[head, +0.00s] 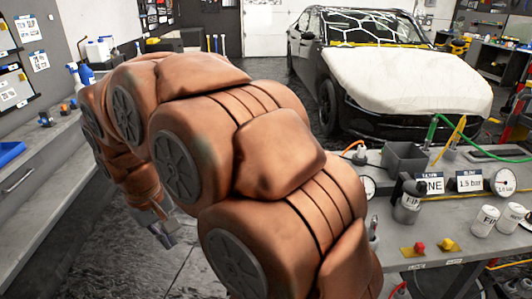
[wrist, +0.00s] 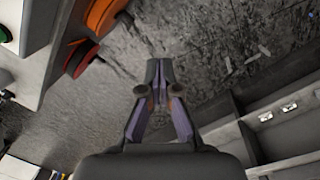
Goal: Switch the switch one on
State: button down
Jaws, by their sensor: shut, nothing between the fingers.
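I cannot tell for sure which thing is switch one. A red knob (head: 419,246) and a yellow knob (head: 446,244) sit on small plates near the front edge of the grey table at the right. Small labels on the edge below them are too small to read. In the wrist view two small whitish fittings (wrist: 277,111) sit on a grey structure at the right; whether they are switches is unclear. My gripper (wrist: 160,66) is shut and empty, pointing over the dark floor. In the head view it hangs low at the left (head: 161,228), well away from the knobs.
A grey counter (head: 40,160) runs along the left. A dark car (head: 385,75) stands behind. Open floor (head: 95,245) lies between.

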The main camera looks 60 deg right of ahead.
jog(key=w+d+m+h, duration=0.2)
jog(key=w+d+m, duration=0.2)
jog(key=w+d, duration=1.6)
jog(key=d+f+m+h+p, duration=0.1)
jog(key=d+f+m+h, duration=0.1)
jog(key=d, duration=1.3)
jog(key=d+f+m+g+h, duration=0.1)
jog(key=d+f+m+h, duration=0.1)
jog(key=d, duration=1.3)
jog(key=shift+s+d+f+m+p, duration=0.3)
jog(key=shift+s+f+m+p, duration=0.25)
jog(key=shift+m, duration=0.45)
jog(key=shift+f, duration=0.15)
jog(key=p+x, duration=0.3)
jog(key=x, duration=0.7)
jog(key=shift+s+d+r+p, duration=0.25)
jog(key=shift+s+d+p, duration=0.25)
jog(key=shift+s+p, duration=0.1)
jog(key=shift+s+d+f+p, duration=0.15)
jog(key=shift+s+d+p, duration=0.4)
jog(key=shift+s+d, duration=0.35)
